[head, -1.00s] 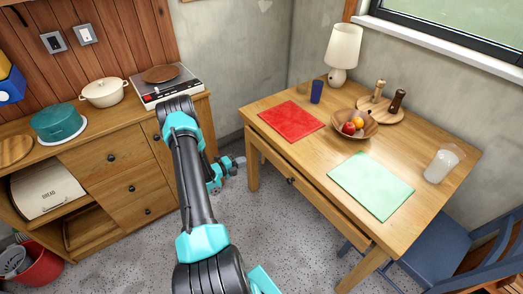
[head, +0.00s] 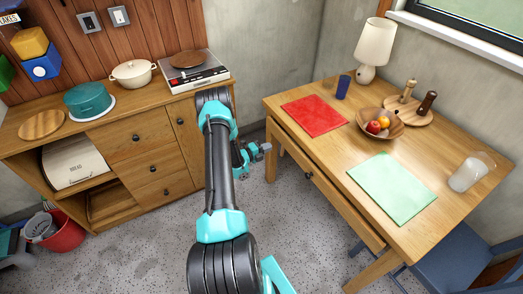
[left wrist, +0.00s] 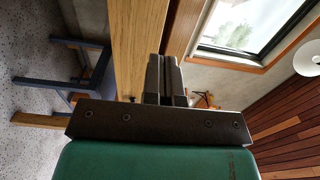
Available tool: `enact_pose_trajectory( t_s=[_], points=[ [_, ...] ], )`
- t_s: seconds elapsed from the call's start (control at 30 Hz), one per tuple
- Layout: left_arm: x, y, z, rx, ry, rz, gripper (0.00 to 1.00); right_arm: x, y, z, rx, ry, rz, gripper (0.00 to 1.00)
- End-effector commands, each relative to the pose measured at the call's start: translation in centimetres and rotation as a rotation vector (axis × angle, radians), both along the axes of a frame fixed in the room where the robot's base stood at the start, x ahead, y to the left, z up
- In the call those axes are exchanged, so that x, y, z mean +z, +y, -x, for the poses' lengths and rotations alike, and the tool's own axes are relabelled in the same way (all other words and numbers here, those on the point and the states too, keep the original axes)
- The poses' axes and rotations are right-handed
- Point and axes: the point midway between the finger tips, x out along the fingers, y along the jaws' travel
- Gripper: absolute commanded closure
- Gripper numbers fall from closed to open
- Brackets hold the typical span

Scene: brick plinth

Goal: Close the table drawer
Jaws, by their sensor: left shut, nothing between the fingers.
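The wooden table (head: 340,100) stands at the right in the head view. Its long drawer front (head: 335,205) with a dark knob (head: 308,175) faces lower left and stands a little out from the tabletop edge, so the drawer looks slightly open. My left gripper (head: 262,148) is beside the table's near left leg, at the far left end of the drawer front, apart from the knob. In the left wrist view the left gripper (left wrist: 166,78) is shut and empty, with a wooden face (left wrist: 133,50) close alongside; contact cannot be told. My right gripper is not in view.
On the table are a red mat (head: 314,115), a green mat (head: 391,188), a fruit bowl (head: 394,128), a lamp (head: 375,45) and a glass (head: 468,173). A wooden cabinet (head: 110,145) stands left. A blue chair (head: 450,262) is at the lower right. Grey floor lies between.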

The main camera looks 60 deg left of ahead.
Motion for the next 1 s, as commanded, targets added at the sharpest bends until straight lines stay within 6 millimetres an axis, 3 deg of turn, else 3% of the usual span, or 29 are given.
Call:
enact_pose_trajectory(
  t_s=[0.3,0.5,1.0],
  points=[
    [0.0,-0.3,-5.6,-0.003,-0.002,-0.002,1.0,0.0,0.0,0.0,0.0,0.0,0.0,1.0],
    [0.0,-0.4,-7.9,-0.001,0.0,-0.001,1.0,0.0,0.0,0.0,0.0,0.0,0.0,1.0],
    [0.0,-0.2,-8.4,0.003,0.0,-0.001,1.0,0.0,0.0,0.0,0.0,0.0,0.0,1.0]
  ],
)
